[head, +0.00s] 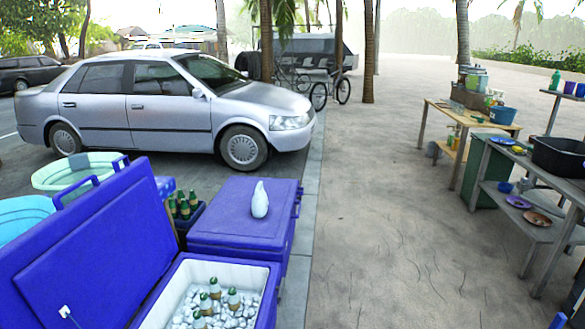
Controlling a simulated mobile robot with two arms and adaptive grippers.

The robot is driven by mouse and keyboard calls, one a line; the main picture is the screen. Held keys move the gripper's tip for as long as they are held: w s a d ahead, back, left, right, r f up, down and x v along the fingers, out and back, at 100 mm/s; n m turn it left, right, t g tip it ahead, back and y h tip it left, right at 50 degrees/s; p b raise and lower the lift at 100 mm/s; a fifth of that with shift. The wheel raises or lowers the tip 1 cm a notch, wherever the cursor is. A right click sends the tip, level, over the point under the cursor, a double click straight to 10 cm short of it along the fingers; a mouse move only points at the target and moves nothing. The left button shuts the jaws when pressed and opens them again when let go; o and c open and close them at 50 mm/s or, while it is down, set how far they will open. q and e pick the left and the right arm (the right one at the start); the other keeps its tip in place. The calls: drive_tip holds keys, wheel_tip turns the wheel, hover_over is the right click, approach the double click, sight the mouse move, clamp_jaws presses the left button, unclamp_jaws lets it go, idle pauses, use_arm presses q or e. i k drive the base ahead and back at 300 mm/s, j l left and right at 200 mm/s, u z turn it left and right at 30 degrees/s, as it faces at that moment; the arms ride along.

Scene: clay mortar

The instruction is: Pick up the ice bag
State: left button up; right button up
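A small whitish, upright bag-like object (260,200), which looks like the ice bag, stands on the closed lid of a blue cooler (222,228). It narrows toward the top, and nothing touches it except the lid. I cannot make out either of my grippers in the head view.
An open blue cooler (265,298) with ice and green bottles is in front, its raised lid (85,255) at left. A crate of bottles (183,207) sits behind. A silver car (165,105) is parked beyond. Work tables (530,228) stand at right. The sandy middle is clear.

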sight(260, 204)
drive_tip(key=i+l+z, duration=0.4)
drive_tip(key=i+l, duration=0.8)
drive_tip(key=i, duration=0.15)
drive_tip(key=i+u, duration=0.25)
drive_tip(key=i, duration=0.2)
drive_tip(key=i+l+u, duration=0.1)
drive_tip(key=i+u, duration=0.15)
drive_tip(key=i, duration=0.2)
drive_tip(key=i+l+u, duration=0.3)
drive_tip(key=i, duration=0.15)
drive_tip(key=i+l+u, duration=0.25)
drive_tip(key=i, duration=0.2)
